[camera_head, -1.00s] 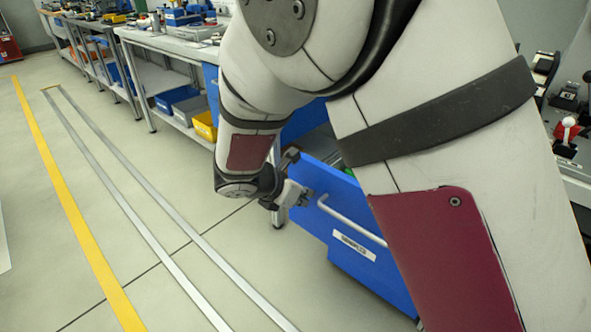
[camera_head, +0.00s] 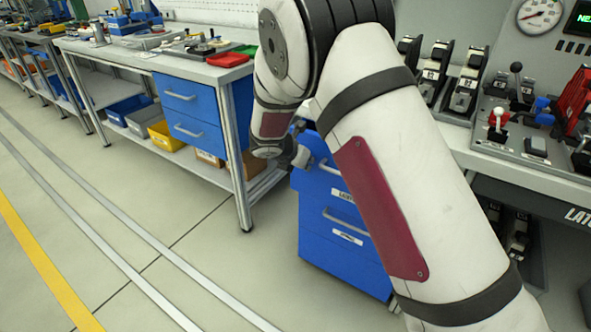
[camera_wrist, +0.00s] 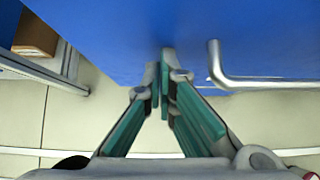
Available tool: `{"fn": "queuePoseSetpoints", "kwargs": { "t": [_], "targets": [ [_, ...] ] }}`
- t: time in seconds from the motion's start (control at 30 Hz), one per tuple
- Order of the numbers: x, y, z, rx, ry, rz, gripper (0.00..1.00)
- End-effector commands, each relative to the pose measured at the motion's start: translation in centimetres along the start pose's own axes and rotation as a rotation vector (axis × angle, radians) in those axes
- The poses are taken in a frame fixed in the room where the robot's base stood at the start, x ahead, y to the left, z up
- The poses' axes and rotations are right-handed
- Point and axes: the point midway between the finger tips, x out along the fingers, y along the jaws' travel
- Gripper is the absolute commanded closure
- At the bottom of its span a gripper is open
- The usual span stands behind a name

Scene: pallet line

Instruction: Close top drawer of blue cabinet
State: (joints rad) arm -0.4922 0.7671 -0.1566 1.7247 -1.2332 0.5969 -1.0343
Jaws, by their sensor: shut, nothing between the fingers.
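The blue cabinet (camera_head: 335,256) stands under the right bench in the head view, partly hidden by my arm. Its top drawer (camera_head: 312,186) has a grey bar handle and a white label; its front stands slightly proud of the drawer below. The lower drawer (camera_head: 322,222) looks shut. My gripper (camera_head: 303,160) is shut and empty at the left part of the top drawer's front. In the wrist view, my shut fingertips (camera_wrist: 165,64) meet or nearly meet the blue drawer front (camera_wrist: 120,28), left of the handle (camera_wrist: 222,82). I cannot tell exact contact.
A left bench (camera_head: 160,62) holds another blue drawer unit (camera_head: 189,97) and a yellow bin (camera_head: 165,136) beneath. Its metal leg (camera_head: 236,165) stands near my gripper. The right bench carries levers and a gauge (camera_head: 540,14). Floor at left is clear.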

Motion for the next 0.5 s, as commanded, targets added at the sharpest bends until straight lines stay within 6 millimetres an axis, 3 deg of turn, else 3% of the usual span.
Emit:
{"fn": "queuePoseSetpoints", "kwargs": {
  "t": [0.2,0.5],
  "targets": [
    [2.2,-0.1,2.3,0.001,-0.001,-0.002,1.0],
    [3.8,0.0,3.8,0.001,0.001,0.0,1.0]
  ]
}}
